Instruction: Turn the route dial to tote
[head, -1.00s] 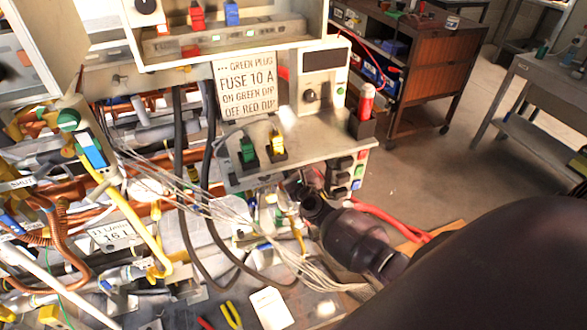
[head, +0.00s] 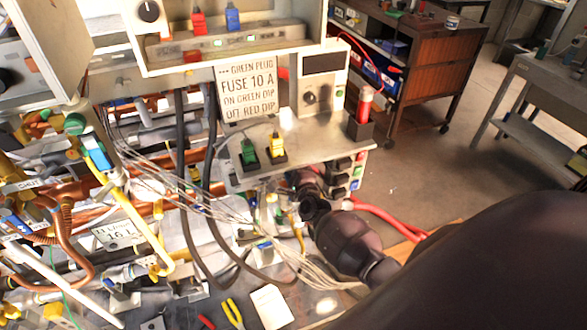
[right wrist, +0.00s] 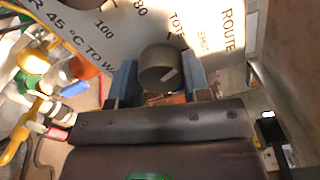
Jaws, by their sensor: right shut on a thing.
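The route dial (right wrist: 158,66) is a dark round knob in the right wrist view, on a pale panel (right wrist: 215,65) printed TOTE, SHUT and ROUTE. A pale line shows on its face, tilted toward the upper right. I cannot tell which label it lines up with. My right gripper (right wrist: 160,80) has its blue fingers on both sides of the dial and is shut on it. In the head view my right wrist (head: 312,195) reaches in below the shelf; its fingertips and the dial are hidden. My left gripper is not in view.
A sign reading FUSE 10 A (head: 247,90) hangs above a shelf with a green plug (head: 248,152) and a yellow plug (head: 276,147). White wires and black hoses run close to my right wrist. Pipes crowd the left. Open floor (head: 430,170) lies to the right.

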